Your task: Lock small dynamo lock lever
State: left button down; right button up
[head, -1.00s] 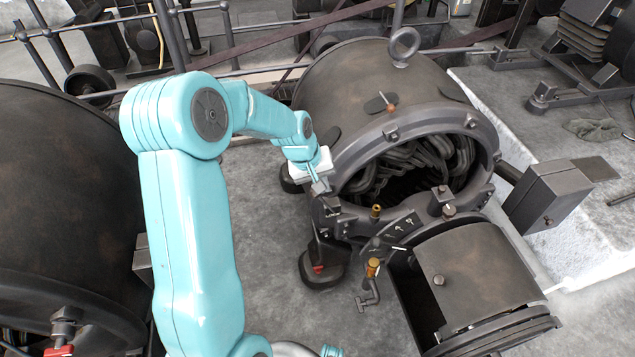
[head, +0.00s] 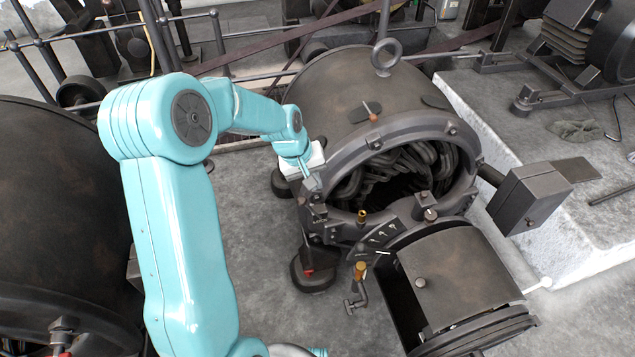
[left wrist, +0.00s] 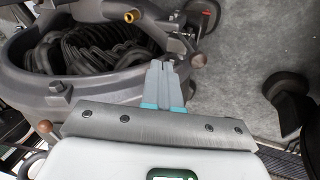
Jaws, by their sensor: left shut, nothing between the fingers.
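The small dynamo (head: 330,75) is a dark, rusty drum with an open round end showing black coils; its rim (left wrist: 75,91) also shows in the left wrist view. A dark lever with a red tip (head: 308,269) hangs at its lower left front, below a small labelled bracket; I cannot tell for sure that it is the lock lever. My left gripper (head: 314,190) is shut and empty, beside the left edge of the rim and just above that bracket. In the left wrist view the closed fingers (left wrist: 162,68) lie beside the rim. My right gripper is not in view.
A brass-handled crank (head: 360,271) and a brass knob (head: 362,216) are on the dynamo's front. A dark cylindrical housing (head: 460,268) stands at the front right, a grey box (head: 530,197) beyond it. A larger dark drum (head: 55,200) is at the left. Railings run behind.

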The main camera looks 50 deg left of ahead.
pick_arm(q)
jog(key=s+p+v, duration=0.1)
jog(key=v, duration=0.6)
jog(key=shift+s+a, duration=0.2)
jog(key=shift+a, duration=0.2)
jog(key=shift+s+f, duration=0.1)
jog(key=shift+f, duration=0.05)
